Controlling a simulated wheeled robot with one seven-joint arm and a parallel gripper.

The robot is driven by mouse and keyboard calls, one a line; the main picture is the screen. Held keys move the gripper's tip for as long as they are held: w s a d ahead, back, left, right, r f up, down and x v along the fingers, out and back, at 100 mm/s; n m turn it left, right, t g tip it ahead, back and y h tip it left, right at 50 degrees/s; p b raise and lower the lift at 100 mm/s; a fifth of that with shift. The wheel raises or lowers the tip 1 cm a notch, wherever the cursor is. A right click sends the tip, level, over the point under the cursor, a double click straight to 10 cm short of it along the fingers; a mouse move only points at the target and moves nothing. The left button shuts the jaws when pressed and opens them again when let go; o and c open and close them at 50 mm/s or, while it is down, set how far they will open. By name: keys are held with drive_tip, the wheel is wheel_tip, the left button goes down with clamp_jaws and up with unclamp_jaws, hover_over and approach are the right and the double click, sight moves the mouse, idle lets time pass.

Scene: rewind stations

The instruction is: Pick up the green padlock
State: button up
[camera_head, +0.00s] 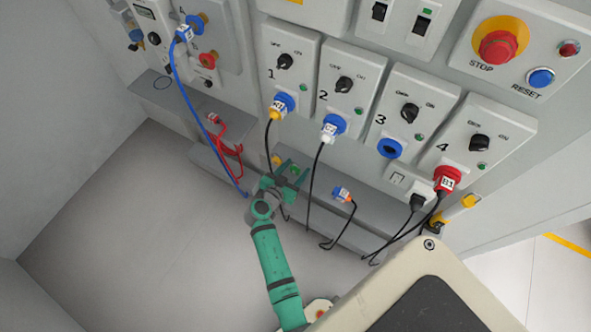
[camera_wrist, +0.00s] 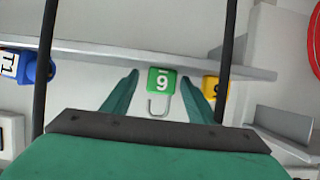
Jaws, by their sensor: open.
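The green padlock (camera_wrist: 161,80) shows in the wrist view, with a white label reading a 9-like figure and its grey shackle toward the bottom of the picture. My gripper (camera_wrist: 160,77) is open, with one green finger to each side of the padlock. Gaps show between the fingers and the padlock in this view; how far it is in depth I cannot tell. In the head view my gripper (camera_head: 283,176) is low at the grey ledge below the panels, and a small green patch there (camera_head: 294,170) looks like the padlock, partly hidden.
A yellow object (camera_wrist: 210,88) is close beside the right finger, partly hidden. A blue plug labelled T1 (camera_wrist: 38,68) lies at the left. Black cables hang from station plugs near my arm. A blue-and-orange plug (camera_head: 342,193) lies right of my gripper; a red cable (camera_head: 228,150) is at left.

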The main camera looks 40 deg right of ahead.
drive_tip(key=shift+c, duration=0.7)
drive_tip(key=c, duration=1)
drive_tip(key=shift+r, duration=0.1)
